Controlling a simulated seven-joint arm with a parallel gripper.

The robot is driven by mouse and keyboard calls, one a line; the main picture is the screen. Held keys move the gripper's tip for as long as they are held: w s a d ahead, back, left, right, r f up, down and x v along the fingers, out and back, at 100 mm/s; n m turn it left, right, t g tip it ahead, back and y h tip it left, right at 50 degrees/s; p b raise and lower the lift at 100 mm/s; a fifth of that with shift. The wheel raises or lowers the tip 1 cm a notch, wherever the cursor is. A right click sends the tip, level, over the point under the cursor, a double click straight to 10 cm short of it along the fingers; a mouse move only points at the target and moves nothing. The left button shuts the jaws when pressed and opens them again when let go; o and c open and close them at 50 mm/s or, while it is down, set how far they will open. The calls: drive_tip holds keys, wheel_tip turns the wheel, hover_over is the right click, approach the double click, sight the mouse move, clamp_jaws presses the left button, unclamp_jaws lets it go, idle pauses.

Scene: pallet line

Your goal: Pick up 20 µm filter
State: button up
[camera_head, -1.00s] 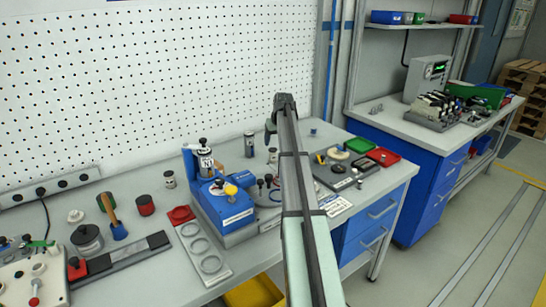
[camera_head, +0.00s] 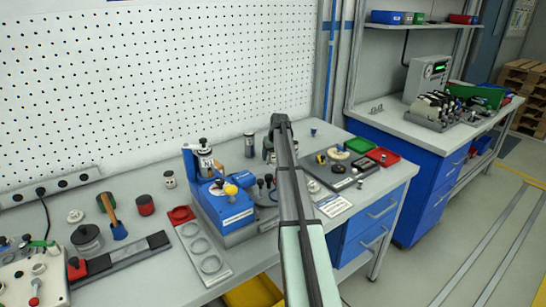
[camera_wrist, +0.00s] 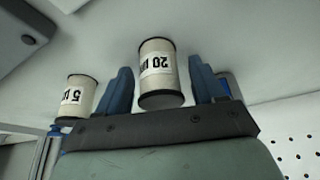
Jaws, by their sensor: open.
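The 20 µm filter (camera_wrist: 157,75) is a pale cylinder with dark end rims and a "20" label, upside down in the wrist view. It stands between the two blue fingers of my gripper (camera_wrist: 161,68), which is open. Narrow gaps show on both sides of it, so the fingers do not appear closed on it. A similar filter marked 5 µm (camera_wrist: 76,96) stands just outside the left finger. In the head view my arm's far end (camera_head: 281,121) is over the back of the bench; the fingertips and the 20 µm filter cannot be told apart there.
A grey canister (camera_head: 249,145) stands left of my arm's end. A blue fixture (camera_head: 222,207) stands nearer, left of the arm. A dark tray of parts (camera_head: 345,170) and green (camera_head: 360,145) and red (camera_head: 383,157) trays lie to the right. The pegboard (camera_head: 150,80) bounds the back.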

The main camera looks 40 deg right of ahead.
drive_tip(key=shift+c, duration=0.4)
drive_tip(key=c, duration=0.9)
drive_tip(key=shift+r, duration=0.1)
